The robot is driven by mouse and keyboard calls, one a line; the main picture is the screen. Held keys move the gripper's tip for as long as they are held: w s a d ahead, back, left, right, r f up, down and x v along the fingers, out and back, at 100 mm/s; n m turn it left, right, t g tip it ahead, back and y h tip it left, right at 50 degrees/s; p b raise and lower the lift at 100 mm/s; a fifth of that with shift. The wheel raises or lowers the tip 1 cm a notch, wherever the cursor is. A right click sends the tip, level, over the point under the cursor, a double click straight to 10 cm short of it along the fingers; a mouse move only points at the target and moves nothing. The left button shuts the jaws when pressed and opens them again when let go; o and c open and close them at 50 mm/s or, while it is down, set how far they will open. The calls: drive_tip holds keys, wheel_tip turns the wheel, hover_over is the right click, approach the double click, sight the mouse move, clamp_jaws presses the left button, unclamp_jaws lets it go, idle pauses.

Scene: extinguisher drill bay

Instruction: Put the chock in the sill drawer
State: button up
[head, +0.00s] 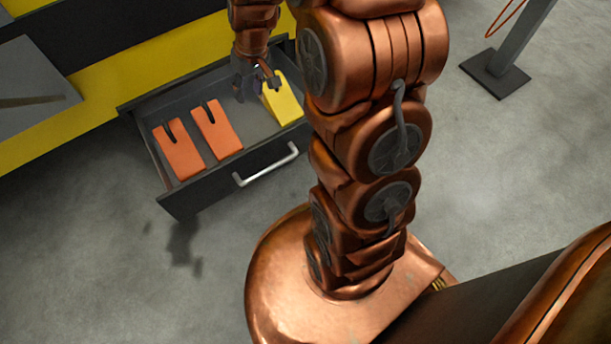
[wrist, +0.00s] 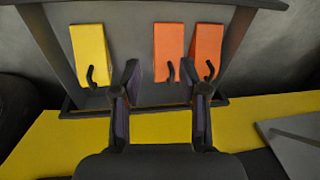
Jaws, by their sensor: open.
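A yellow wedge-shaped chock (head: 284,103) lies inside the open sill drawer (head: 205,199), at its right end in the head view. It also shows in the wrist view (wrist: 90,48), at the left end of the drawer floor (wrist: 128,45), with a dark hook-like handle. My gripper (head: 257,82) is over the drawer beside the yellow chock. In the wrist view my gripper (wrist: 163,88) has its two fingers spread apart with nothing held between them. The yellow chock is outside the left finger there. My arm hides part of the drawer's right end in the head view.
Two orange wedges, one nearer the drawer's left end (head: 180,152) and one mid-drawer (head: 216,129), lie in the same drawer. The drawer's silver handle (head: 266,166) faces my base. A grey panel (head: 30,85) is at the left. A post base (head: 496,75) stands at upper right.

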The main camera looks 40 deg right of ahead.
drive_tip(key=s+a+r+g, duration=0.1)
drive_tip(key=s+a+r, duration=0.1)
drive_tip(key=s, duration=0.8)
drive_tip(key=s+a+r+g+h, duration=0.1)
drive_tip(key=s+a+r+g, duration=0.1)
drive_tip(key=s, duration=0.9)
drive_tip(key=s+a+r+g, duration=0.2)
drive_tip(key=s+a+r, duration=0.1)
drive_tip(key=s, duration=0.7)
drive_tip(key=shift+s+r, duration=0.2)
drive_tip(key=shift+r, duration=0.55)
drive_tip(key=shift+a+r, duration=0.1)
wheel_tip(320, 180, up, 39)
drive_tip(key=w+t+p, duration=0.1)
drive_tip(key=p, duration=3.6)
drive_tip(key=shift+w+t+h, duration=0.25)
drive_tip(key=shift+t+h, duration=0.05)
drive_tip(key=shift+t, duration=0.1)
